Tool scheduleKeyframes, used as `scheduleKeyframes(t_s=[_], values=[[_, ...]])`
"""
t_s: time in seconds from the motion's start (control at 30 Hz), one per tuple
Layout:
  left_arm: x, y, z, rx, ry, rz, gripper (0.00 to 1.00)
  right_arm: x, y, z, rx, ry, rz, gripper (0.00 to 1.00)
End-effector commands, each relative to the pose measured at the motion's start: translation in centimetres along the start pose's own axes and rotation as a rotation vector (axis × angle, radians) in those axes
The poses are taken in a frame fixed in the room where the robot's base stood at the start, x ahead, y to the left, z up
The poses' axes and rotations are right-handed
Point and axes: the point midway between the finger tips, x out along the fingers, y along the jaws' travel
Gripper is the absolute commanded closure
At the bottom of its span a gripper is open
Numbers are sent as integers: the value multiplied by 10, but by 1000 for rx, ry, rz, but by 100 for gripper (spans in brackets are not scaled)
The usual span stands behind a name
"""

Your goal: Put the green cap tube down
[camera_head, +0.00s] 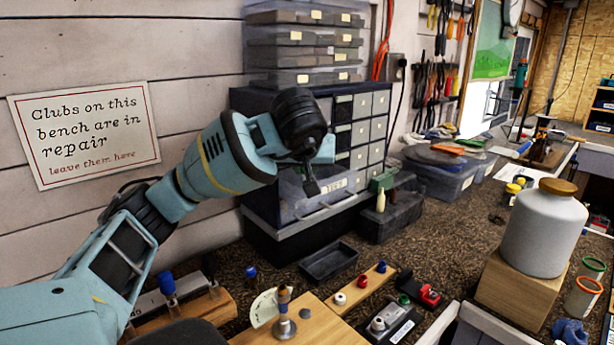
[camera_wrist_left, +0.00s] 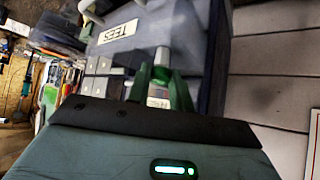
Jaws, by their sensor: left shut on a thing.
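My left gripper (camera_head: 312,178) points down in front of the clear TEES bin, held above the bench. In the left wrist view the left gripper (camera_wrist_left: 160,82) is shut on the green cap tube (camera_wrist_left: 162,60), which shows as a pale end between green parts, with a small white label close to the gripper body. Most of the tube is hidden by the gripper, and I cannot make it out clearly in the head view. My right gripper is not in view.
The TEES bin (camera_head: 325,196) and drawer cabinet (camera_head: 362,130) stand behind the gripper. A small black tray (camera_head: 328,262) lies empty in front. A wooden strip (camera_head: 350,293) holds coloured caps. A white jar (camera_head: 543,232) stands on a wood block at right.

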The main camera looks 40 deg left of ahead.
Motion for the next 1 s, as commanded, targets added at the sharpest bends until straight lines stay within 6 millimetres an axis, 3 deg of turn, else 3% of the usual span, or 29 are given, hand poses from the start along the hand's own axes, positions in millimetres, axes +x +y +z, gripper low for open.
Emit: scheduleKeyframes(t_s=[0.23, 0.5, 0.67, 1.0], values=[[30, -1, 18, 4, -5, -4, 100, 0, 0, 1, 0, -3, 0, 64], [29, 0, 2, -7, -211, 5, 100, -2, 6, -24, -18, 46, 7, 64], [34, 0, -1, -4, -302, 4, 100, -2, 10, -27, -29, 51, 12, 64], [40, 0, 6, 1, -302, 0, 100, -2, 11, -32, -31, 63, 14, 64]])
